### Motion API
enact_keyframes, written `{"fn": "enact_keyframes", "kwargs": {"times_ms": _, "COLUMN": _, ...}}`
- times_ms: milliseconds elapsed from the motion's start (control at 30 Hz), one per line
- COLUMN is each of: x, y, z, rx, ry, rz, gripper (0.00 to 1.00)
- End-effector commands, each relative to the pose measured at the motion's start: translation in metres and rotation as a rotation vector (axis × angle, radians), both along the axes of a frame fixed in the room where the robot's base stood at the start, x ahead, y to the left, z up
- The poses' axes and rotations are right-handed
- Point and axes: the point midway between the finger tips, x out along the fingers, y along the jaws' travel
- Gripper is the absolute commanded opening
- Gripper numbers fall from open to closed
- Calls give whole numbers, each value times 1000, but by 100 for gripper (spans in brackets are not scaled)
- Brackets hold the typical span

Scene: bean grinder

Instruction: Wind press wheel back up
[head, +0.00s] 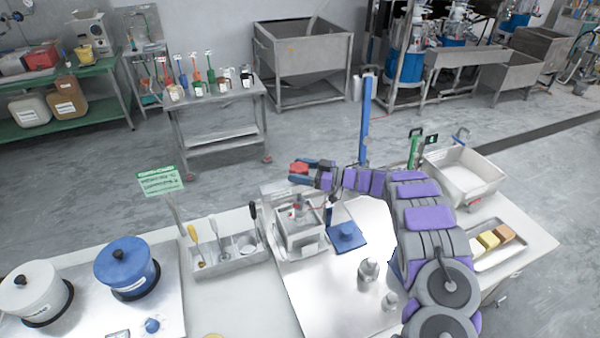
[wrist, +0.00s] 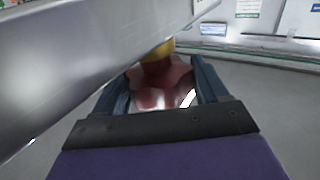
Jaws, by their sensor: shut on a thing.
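The press wheel (head: 299,168) is a small red handwheel above the grey metal press (head: 297,222) on the white table. It also shows in the wrist view (wrist: 163,82), red with lobes and a yellow part above it. My gripper (head: 300,172) reaches in from the right, level with the wheel. In the wrist view its two dark blue fingers (wrist: 165,90) stand on either side of the red wheel and are shut on it. The fingers hide parts of the wheel in the head view.
A blue square lid (head: 347,237) lies right of the press, with metal weights (head: 369,272) in front. A tool tray (head: 226,250) stands to the left, beside blue (head: 127,266) and white (head: 36,290) pots. In the wrist view a broad grey metal beam (wrist: 80,60) runs close along the left.

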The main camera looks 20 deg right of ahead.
Motion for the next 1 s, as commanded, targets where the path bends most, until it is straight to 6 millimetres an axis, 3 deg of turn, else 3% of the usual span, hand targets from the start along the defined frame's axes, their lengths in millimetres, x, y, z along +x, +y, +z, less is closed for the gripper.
{"fn": "enact_keyframes", "kwargs": {"times_ms": 1000, "x": 1, "y": -2, "z": 1, "rx": 3, "ry": -1, "rz": 65, "gripper": 43}}
